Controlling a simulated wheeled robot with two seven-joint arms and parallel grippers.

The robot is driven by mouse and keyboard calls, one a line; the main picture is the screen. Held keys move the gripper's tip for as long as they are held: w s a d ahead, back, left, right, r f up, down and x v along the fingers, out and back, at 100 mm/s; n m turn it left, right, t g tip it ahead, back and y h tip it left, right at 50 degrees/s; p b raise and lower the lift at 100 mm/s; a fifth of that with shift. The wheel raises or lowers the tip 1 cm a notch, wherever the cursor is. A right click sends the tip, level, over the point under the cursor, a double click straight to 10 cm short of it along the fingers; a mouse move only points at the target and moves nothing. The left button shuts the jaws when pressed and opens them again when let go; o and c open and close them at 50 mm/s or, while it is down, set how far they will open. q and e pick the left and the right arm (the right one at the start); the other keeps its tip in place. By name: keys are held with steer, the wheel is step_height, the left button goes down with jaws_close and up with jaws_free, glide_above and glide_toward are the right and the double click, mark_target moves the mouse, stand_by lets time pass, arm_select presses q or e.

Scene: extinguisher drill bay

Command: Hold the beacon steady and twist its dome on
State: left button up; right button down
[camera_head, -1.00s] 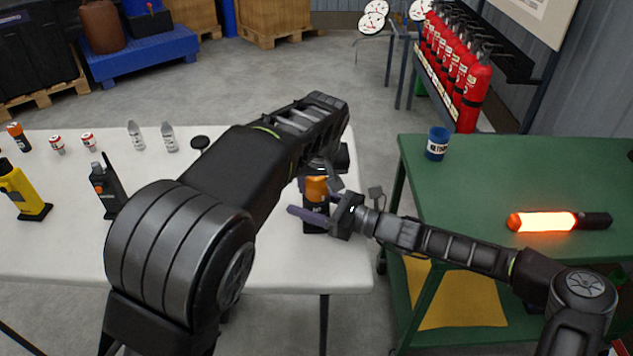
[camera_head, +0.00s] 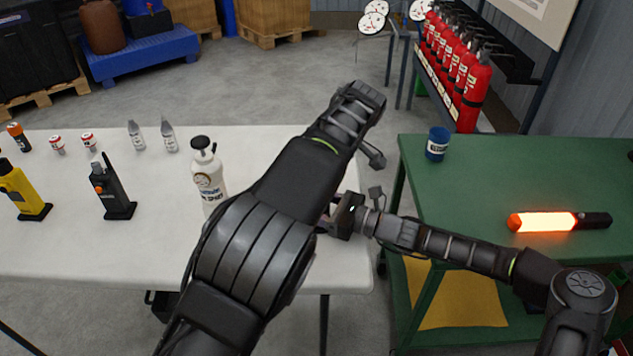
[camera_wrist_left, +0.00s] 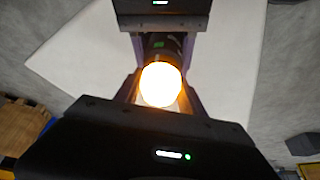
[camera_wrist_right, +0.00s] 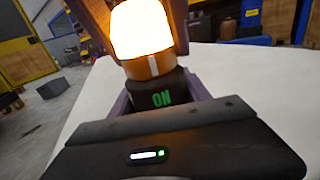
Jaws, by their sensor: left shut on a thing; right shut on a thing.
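The beacon has a dark body (camera_wrist_right: 155,92) with green lettering and an orange collar. Its dome (camera_wrist_right: 140,30) glows bright yellow-white and sits on the collar with no gap that I can see. The dome also glows in the left wrist view (camera_wrist_left: 160,84). My right gripper (camera_wrist_right: 150,85) is shut on the beacon's body, its purple fingers on either side. My left gripper (camera_wrist_left: 162,76) is shut on the dome, with purple fingers at both sides of it. In the head view my left arm hides the beacon and the left fingers; the right gripper's palm (camera_head: 345,216) shows beside it.
The white table (camera_head: 110,250) carries a white spray bottle (camera_head: 208,172), a black radio (camera_head: 113,188), a yellow device (camera_head: 22,192) and several small bottles. The green cart (camera_head: 590,165) at right holds a blue cup (camera_head: 437,143) and a glowing baton (camera_head: 545,222).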

stand_by(0.3)
arm_select(q)
steer(key=o, duration=1.4)
